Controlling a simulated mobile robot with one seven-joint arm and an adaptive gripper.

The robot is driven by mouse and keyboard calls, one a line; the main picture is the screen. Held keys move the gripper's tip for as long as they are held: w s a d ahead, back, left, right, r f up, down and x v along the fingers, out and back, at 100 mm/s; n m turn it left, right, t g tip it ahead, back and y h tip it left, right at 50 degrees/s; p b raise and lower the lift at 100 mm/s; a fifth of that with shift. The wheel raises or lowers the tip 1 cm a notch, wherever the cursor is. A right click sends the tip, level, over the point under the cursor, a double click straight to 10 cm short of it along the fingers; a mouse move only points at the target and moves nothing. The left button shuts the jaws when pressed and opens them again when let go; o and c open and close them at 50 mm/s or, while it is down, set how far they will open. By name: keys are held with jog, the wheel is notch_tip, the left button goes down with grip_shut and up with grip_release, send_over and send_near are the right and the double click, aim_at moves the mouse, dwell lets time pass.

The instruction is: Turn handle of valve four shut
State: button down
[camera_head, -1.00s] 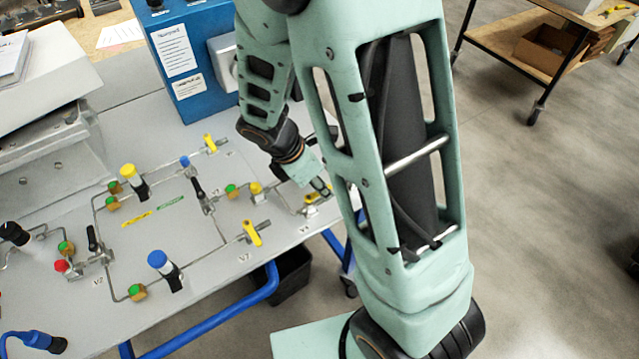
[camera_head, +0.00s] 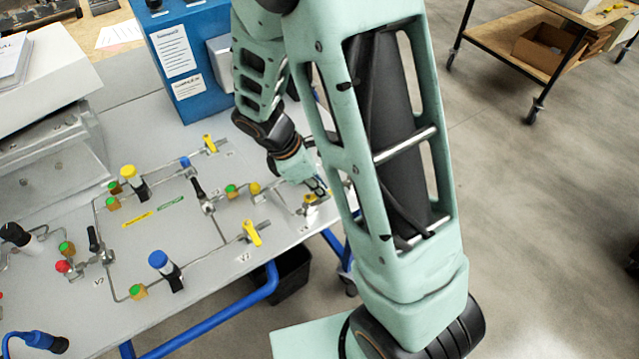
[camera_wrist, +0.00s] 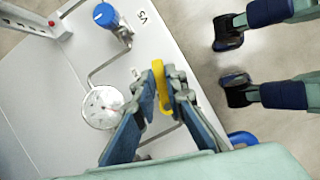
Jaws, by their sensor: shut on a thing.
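A yellow valve handle (camera_wrist: 163,88) stands between the two fingers of my gripper (camera_wrist: 166,76) in the wrist view, and the fingers are shut on it. In the head view my gripper (camera_head: 318,190) is low at the right edge of the table, and the same yellow handle (camera_head: 310,198) shows only as a small patch beneath it. The valve body is mostly hidden by the fingers. I cannot read the label beside this valve.
Another yellow handle (camera_head: 252,233), pipes and a blue box (camera_head: 185,65) are on the table (camera_head: 200,255). Open floor lies to the right.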

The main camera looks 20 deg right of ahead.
jog(key=m, duration=0.2)
jog(key=s+m+g, duration=0.1)
jog(key=shift+m, duration=0.4)
jog(key=m, duration=0.1)
jog(key=m+g, duration=0.1)
jog(key=m+y, duration=0.1)
jog(key=shift+s+a+m+g+p, duration=0.25)
jog(key=shift+s+m+g+p, duration=0.05)
jog(key=shift+s+g+p, duration=0.1)
jog(key=m, duration=0.2)
jog(key=m+g+y, duration=0.1)
jog(key=shift+s+a+m, duration=0.3)
jog(key=shift+s+a+m+g+y, duration=0.15)
jog(key=shift+a+m+y, duration=0.15)
jog(key=shift+m, duration=0.65)
jog(key=shift+s+a+m+g+y, duration=0.15)
jog(key=shift+m+y, duration=0.15)
jog(key=shift+m, duration=0.65)
jog(key=c, duration=2)
grip_release()
jog(key=shift+o, duration=0.2)
